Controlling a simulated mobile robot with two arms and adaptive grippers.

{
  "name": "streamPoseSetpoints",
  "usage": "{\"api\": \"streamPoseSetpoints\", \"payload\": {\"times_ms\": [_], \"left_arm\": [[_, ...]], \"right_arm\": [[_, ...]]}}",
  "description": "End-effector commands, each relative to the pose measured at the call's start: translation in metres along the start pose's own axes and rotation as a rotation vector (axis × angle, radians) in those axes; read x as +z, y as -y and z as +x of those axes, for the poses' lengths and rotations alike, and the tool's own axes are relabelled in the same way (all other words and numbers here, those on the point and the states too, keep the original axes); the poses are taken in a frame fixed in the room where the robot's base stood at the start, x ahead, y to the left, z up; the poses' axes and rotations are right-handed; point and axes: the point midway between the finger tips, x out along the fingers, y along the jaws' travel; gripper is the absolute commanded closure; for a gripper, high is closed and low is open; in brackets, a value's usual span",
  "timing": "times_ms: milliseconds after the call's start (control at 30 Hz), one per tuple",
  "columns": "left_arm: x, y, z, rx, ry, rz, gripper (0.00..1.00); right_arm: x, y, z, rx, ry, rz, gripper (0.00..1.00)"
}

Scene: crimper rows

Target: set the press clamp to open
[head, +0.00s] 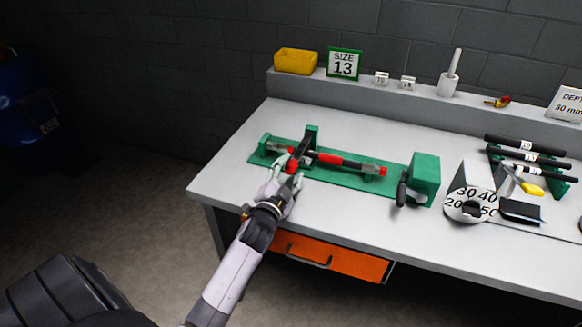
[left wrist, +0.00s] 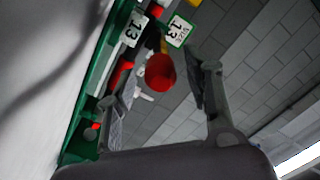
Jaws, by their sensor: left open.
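The green press (head: 345,179) lies along the front half of the bench. Its clamp has a green upright (head: 312,132) and a dark lever (head: 303,150) that slants toward the front edge. A red knob (head: 292,166) is at the lever's near end. My left gripper (head: 287,170) is at this knob, its fingers apart. In the left wrist view the red knob (left wrist: 160,72) shows between the two open fingers; I cannot tell if they touch it. A red and black rod (head: 342,162) lies along the press. My right gripper is not in view.
A green block with a dark handle (head: 402,192) stands at the press's right end. Right of it are a numbered dial (head: 470,205) and a rack of black rods (head: 527,158). A yellow bin (head: 296,61) and a "SIZE 13" sign (head: 344,64) stand on the back ledge.

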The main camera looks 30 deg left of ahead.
Motion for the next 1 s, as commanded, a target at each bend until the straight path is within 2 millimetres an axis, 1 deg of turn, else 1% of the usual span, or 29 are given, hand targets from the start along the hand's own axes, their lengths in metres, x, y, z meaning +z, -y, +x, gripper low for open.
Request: {"api": "streamPoseSetpoints", "payload": {"times_ms": [33, 133, 467, 1000], "left_arm": [[-0.0004, 0.0001, 0.0060, 0.000, 0.000, 0.000, 0.54], [-0.0003, -0.0001, 0.0126, 0.000, 0.000, -0.001, 0.54], [-0.0001, -0.0002, 0.0154, 0.000, 0.000, 0.000, 0.54], [0.0000, -0.0002, 0.0152, 0.000, 0.000, 0.000, 0.89]], "right_arm": [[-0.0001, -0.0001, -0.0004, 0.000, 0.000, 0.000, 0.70], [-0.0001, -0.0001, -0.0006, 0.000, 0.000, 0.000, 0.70], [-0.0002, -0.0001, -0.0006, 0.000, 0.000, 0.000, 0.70], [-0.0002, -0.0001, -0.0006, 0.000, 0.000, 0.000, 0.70]]}}
